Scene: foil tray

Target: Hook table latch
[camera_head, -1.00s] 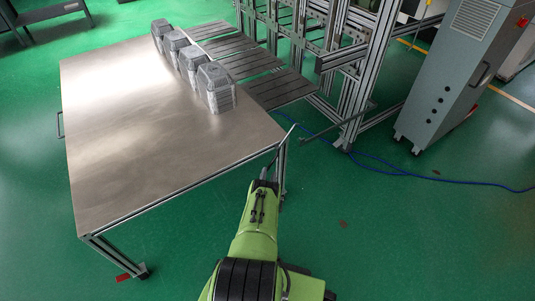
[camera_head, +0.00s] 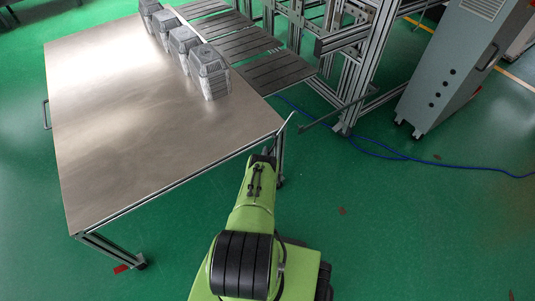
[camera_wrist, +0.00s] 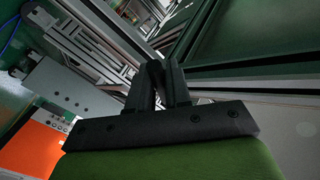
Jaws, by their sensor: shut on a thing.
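A large table (camera_head: 140,120) with a bare metal top fills the left of the head view. At its near right corner a thin pale bar, seemingly the table latch (camera_head: 290,119), sticks up at a slant. My gripper (camera_head: 262,158) is at the table's front edge by that corner. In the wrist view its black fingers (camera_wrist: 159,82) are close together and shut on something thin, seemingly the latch. The fingers hide the held part. A grey rod (camera_head: 330,113) reaches from the rack toward the corner; I see no clear contact between bar and rod.
Several grey foil trays (camera_head: 208,75) stand in stacks along the table's far right edge. A metal frame rack (camera_head: 360,65) with slatted shelves stands behind. A grey cabinet (camera_head: 455,70) is at right.

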